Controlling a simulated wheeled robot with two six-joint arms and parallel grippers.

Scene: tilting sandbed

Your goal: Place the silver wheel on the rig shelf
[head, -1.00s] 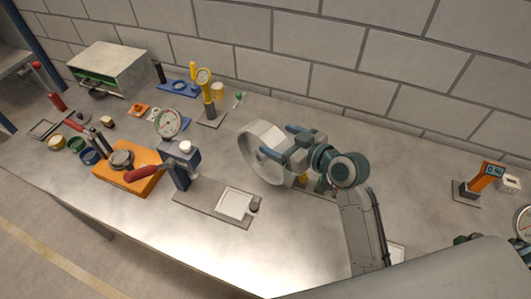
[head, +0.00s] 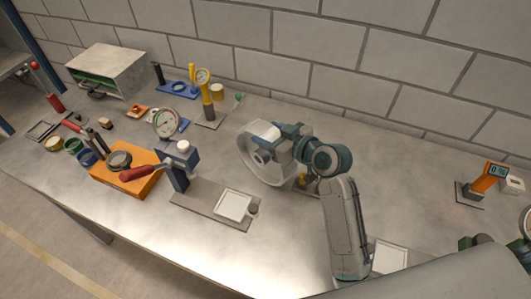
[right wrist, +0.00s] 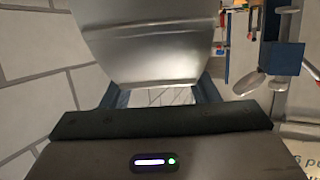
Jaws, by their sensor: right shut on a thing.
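The silver wheel (head: 246,158), a wide metal rim, is held upright above or at the bench, behind the flat plate. My right gripper (head: 280,142) is shut on its upper right rim. In the right wrist view the wheel's curved silver rim (right wrist: 150,55) sits between the two blue fingers of the gripper (right wrist: 158,95). Whether the wheel's underside touches the bench is hidden. I cannot tell for sure which part is the rig shelf. My left gripper is not in view.
A white square pan (head: 234,205) lies in front. An orange meter (head: 486,178) stands far right.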

